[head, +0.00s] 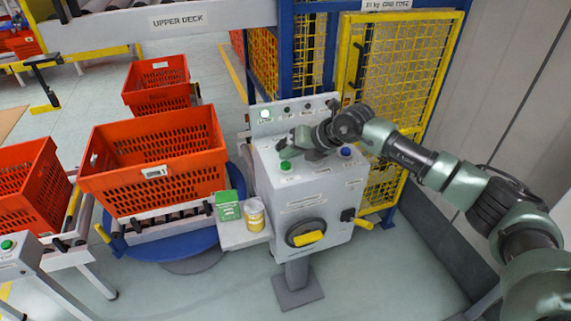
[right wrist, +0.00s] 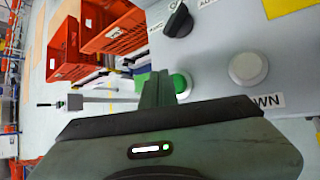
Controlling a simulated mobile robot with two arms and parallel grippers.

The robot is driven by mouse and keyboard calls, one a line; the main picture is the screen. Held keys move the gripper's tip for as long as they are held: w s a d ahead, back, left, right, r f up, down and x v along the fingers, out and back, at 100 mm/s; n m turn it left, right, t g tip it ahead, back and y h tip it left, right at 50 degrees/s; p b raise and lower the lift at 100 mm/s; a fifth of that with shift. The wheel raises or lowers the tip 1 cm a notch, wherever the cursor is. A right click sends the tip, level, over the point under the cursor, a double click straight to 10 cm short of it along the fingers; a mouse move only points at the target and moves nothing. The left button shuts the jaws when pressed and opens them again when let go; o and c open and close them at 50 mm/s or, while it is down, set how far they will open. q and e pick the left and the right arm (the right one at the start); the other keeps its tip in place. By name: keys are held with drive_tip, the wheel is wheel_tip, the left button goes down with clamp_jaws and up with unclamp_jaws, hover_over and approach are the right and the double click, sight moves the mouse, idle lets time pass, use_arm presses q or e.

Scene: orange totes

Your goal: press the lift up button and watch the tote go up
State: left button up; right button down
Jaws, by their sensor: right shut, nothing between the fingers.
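A grey control box (head: 310,185) stands on a post at the centre. A green button (head: 285,166) sits on its sloped top, and it also shows in the right wrist view (right wrist: 183,84). My right gripper (head: 284,152) is shut and empty, with its fingertips at the green button; I cannot tell whether they touch it. In the right wrist view the fingers (right wrist: 158,88) partly cover the button, and its label is hidden. An orange tote (head: 155,165) stands on rollers over a blue round base, left of the box. My left gripper is out of view.
A pale button (right wrist: 248,69) with a label ending "WN" and a black selector knob (right wrist: 179,21) are near the fingers. A green carton (head: 228,206) and a yellow can (head: 254,215) stand on a small shelf. A yellow mesh cage (head: 400,70) stands behind.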

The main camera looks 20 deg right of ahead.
drive_tip(key=shift+f, duration=0.15)
drive_tip(key=shift+f+b, duration=0.3)
drive_tip(key=shift+b, duration=0.05)
